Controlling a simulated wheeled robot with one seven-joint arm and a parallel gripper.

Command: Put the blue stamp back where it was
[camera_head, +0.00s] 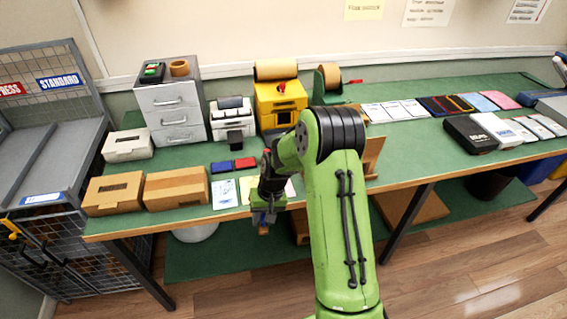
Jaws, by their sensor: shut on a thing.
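My gripper (263,217) is at the front edge of the green-topped table, left of my arm's big green link. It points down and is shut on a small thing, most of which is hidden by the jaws. A bit of blue and a tan tip show below the jaws; I take this for the blue stamp (263,230). A blue ink pad (221,167) and a red ink pad (245,163) lie on the table behind the gripper. A wooden stand (373,154) shows partly behind my arm, to the right; its contents are hidden.
Printed sheets (225,194) lie left of the gripper. Brown boxes (176,188) stand farther left, grey drawers (172,116) and a yellow machine (280,103) at the back. Phones and boxes (483,132) lie at the right. Green table (420,150) is bare right of the stand.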

